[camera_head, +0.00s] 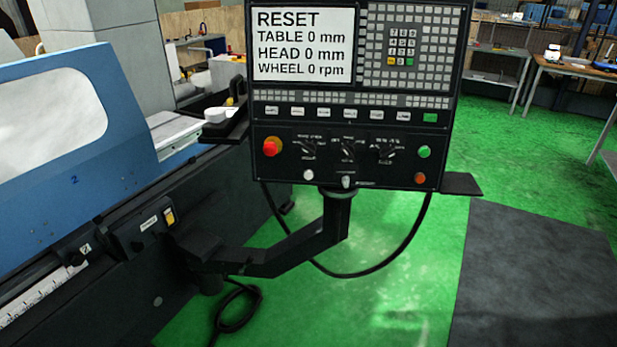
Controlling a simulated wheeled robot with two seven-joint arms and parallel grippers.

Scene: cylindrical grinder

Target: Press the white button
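The white button (308,175) is on the lower left of the black control panel (330,143), below the rotary knobs. It is round and fully visible. A second whitish knob or button (346,181) sits to its right at the panel's lower middle. The panel's screen (303,45) reads RESET, TABLE 0 mm, HEAD 0 mm, WHEEL 0 rpm. Neither of my grippers shows in the head view.
A red emergency button (271,147), a green button (424,152) and an orange button (420,178) are on the same panel. A support arm (290,250) holds the panel. The blue grinder (75,160) stands at left. A dark mat (540,280) lies on the green floor at right.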

